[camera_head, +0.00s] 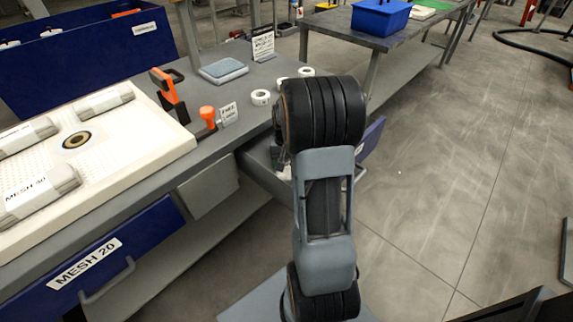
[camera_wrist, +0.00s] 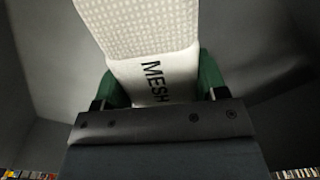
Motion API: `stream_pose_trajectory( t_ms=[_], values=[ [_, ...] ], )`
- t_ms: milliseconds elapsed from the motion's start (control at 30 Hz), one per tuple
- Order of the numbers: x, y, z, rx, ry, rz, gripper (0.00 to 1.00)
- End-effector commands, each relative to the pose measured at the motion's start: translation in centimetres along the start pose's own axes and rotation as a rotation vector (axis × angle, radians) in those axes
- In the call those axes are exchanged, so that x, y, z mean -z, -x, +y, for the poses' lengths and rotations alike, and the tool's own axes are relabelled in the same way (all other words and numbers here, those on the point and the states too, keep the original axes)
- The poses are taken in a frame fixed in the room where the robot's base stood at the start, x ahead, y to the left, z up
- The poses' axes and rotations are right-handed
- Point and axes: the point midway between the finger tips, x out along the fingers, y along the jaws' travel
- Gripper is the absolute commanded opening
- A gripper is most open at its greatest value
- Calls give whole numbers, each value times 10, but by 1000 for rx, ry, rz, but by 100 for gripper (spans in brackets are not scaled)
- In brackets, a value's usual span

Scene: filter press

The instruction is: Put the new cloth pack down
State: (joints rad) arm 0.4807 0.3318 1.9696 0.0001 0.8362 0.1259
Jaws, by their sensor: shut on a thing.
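The cloth pack (camera_wrist: 140,25) is white with a dotted, perforated-looking part and a plain band printed "MESH"; the rest of the label is hidden. My gripper (camera_wrist: 162,85) is shut on it, with one green finger at each side, in the wrist view. The pack's far end runs out of the top of that view. In the head view my dark arm stands at the centre and hides the gripper and nearly all of what it holds.
A pale perforated plate (camera_head: 110,165) with rolled packs, one marked "MESH 40" (camera_head: 38,190), lies on the grey bench at left. Orange-handled tools (camera_head: 168,90), white rings (camera_head: 260,97) and a grey pad (camera_head: 223,70) stand near. An open drawer (camera_head: 262,168) is beside my arm.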

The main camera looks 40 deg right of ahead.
Motion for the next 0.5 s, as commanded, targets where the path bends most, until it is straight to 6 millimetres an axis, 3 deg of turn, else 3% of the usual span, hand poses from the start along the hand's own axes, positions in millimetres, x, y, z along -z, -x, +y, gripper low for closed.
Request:
stream_pose_trajectory(
  t_ms=[67,500],
  values=[
    [-2,-9,1,-1,-1,-5,40],
    [-2,-13,1,-1,-1,-4,40]
  ],
)
